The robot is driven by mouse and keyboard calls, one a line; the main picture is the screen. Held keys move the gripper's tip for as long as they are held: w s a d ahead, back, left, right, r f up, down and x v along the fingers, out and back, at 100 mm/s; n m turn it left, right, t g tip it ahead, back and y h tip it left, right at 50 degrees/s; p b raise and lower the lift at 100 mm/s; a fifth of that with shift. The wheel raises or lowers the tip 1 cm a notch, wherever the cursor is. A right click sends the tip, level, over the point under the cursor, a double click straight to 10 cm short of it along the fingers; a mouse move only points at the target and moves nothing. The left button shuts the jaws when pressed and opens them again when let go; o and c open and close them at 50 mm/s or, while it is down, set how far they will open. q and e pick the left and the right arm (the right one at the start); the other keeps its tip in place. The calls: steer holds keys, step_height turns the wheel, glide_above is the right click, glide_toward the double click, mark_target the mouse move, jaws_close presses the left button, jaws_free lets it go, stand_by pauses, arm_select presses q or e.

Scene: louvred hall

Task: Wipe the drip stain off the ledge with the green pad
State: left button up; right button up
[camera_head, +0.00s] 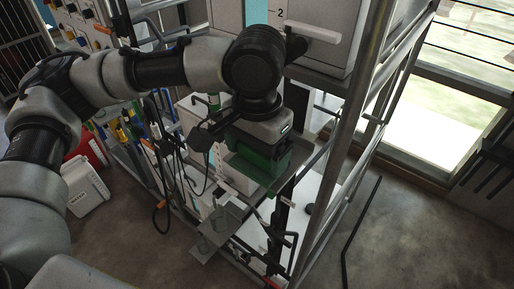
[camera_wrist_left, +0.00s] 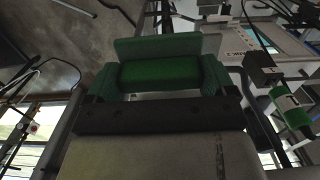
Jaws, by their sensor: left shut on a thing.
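My left gripper (camera_head: 262,148) reaches in from the left and points down beside the metal rack. It is shut on the green pad (camera_head: 254,168), a dark green block with a flat wider face at its far end. In the left wrist view the pad (camera_wrist_left: 158,46) fills the space between and beyond the fingers. A narrow grey ledge (camera_head: 303,163) shows just right of the pad; whether the pad touches it I cannot tell. I cannot make out the drip stain; the pad and gripper cover part of the ledge. My right gripper is not in view.
Metal posts (camera_head: 352,115) of the rack stand close to the right of the gripper. A grey cabinet (camera_head: 318,58) with a light handle is just above. Dark cables (camera_head: 177,150) hang to the left. A white container (camera_head: 85,187) stands on the floor. Open floor lies at right.

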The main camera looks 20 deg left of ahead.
arm_select(q)
steer(key=shift+f, duration=0.4)
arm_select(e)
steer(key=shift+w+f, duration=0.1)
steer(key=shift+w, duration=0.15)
arm_select(q)
steer(key=shift+f, duration=0.55)
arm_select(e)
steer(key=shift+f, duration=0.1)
arm_select(q)
steer(key=shift+w+d+r, duration=0.15)
steer(key=shift+w, duration=0.35)
steer(key=shift+w+d, duration=0.2)
steer(key=shift+w, duration=0.3)
steer(key=shift+w+d, duration=0.15)
steer(key=shift+w, duration=0.35)
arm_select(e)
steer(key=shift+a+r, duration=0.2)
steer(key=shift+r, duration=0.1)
arm_select(q)
steer(key=shift+w, duration=0.1)
